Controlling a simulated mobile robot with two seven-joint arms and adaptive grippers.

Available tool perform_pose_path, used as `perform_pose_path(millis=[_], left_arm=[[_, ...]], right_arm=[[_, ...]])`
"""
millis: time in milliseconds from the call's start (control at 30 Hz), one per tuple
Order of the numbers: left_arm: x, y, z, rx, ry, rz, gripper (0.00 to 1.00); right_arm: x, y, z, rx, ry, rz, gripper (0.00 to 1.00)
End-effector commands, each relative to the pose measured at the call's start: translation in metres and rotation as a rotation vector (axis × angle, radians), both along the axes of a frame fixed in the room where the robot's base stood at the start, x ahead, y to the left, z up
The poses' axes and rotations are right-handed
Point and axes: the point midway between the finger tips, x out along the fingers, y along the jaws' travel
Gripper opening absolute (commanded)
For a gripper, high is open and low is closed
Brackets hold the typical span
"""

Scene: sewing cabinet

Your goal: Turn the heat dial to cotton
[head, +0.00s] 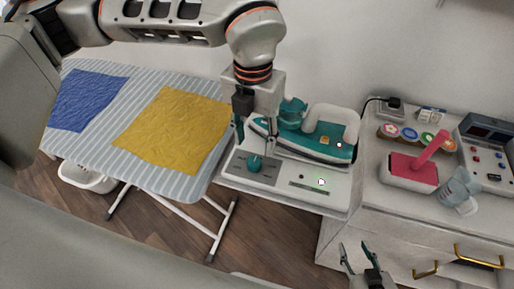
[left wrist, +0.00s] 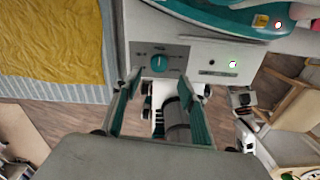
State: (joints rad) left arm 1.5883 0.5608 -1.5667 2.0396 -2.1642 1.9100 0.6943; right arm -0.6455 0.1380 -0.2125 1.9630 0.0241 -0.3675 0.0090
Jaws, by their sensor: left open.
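The heat dial (head: 255,163) is a round teal knob on a grey panel at the front left of the white iron station (head: 335,196). In the left wrist view the dial (left wrist: 160,62) has a light pointer line, roughly upright; the labels around it are too small to read. My left gripper (head: 254,141) is open above the dial, fingers pointing down. In the left wrist view its fingers (left wrist: 158,84) lie apart to either side of the dial's line, apparently not touching it. My right gripper (head: 359,257) is low in front of the cabinet, fingers apart and empty.
A teal and white iron (head: 312,140) rests on the station just behind the dial. The striped ironing board (head: 107,136) with yellow (head: 170,130) and blue (head: 84,99) cloths is at left. A white cabinet (head: 395,210) at right holds a pink-topped item (head: 411,170) and spools (head: 410,133).

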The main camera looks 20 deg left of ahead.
Motion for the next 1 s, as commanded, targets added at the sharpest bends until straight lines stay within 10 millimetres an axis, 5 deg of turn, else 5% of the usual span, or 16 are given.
perform_pose_path(millis=[533,933,1000], left_arm=[[0.001,0.002,-0.067,0.007,-0.003,0.005,0.42],[0.001,0.002,-0.077,0.006,-0.004,0.004,0.42],[0.001,0.002,-0.077,0.006,-0.004,0.004,0.29]], right_arm=[[-0.003,-0.001,0.006,-0.002,0.006,0.001,0.4],[-0.002,-0.001,0.007,-0.002,0.005,0.001,0.4],[-0.002,-0.001,0.007,-0.002,0.004,0.001,0.4]])
